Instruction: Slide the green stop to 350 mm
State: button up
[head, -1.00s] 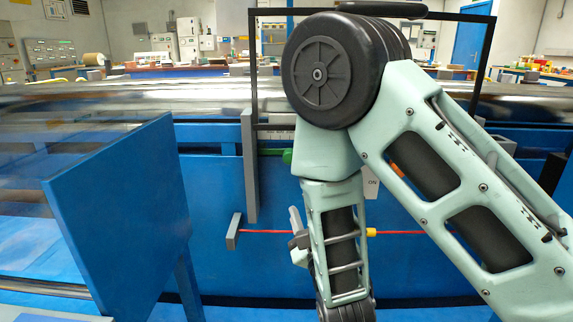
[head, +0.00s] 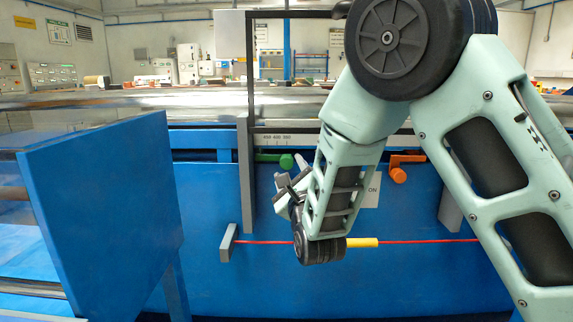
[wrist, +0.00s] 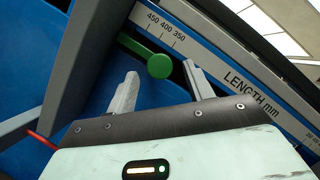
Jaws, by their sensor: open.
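The green stop (head: 270,157) sits on the blue machine front, just below the left end of the length scale (head: 300,140). In the wrist view its round knob (wrist: 160,66) faces me, with a green bar running up and left from it. The scale marks 450, 400 and 350 (wrist: 166,28) are just above; I cannot tell the exact reading. My gripper (head: 287,173) is open and close to the knob. In the wrist view the two pale fingertips (wrist: 160,72) are apart, one on each side of the knob, with nothing clasped.
An orange stop (head: 399,170) is farther right on the same rail. A grey upright plate (head: 246,180) stands just left of the green stop. A red cord (head: 262,241) with a yellow sleeve (head: 362,243) runs below. A blue panel (head: 100,220) juts out at left.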

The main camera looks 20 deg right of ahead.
aim_at(287, 165)
jog(key=shift+x, duration=2.05)
grip_shut()
jog(key=d+b, duration=0.1)
jog(key=d, duration=0.1)
jog(key=s+d+b, duration=0.1)
jog(key=d+b, duration=0.2)
jog(key=shift+s+d+f, duration=0.15)
jog(key=shift+s+d, duration=0.4)
jog(key=shift+d, duration=0.2)
grip_release()
jog(key=shift+s, duration=0.1)
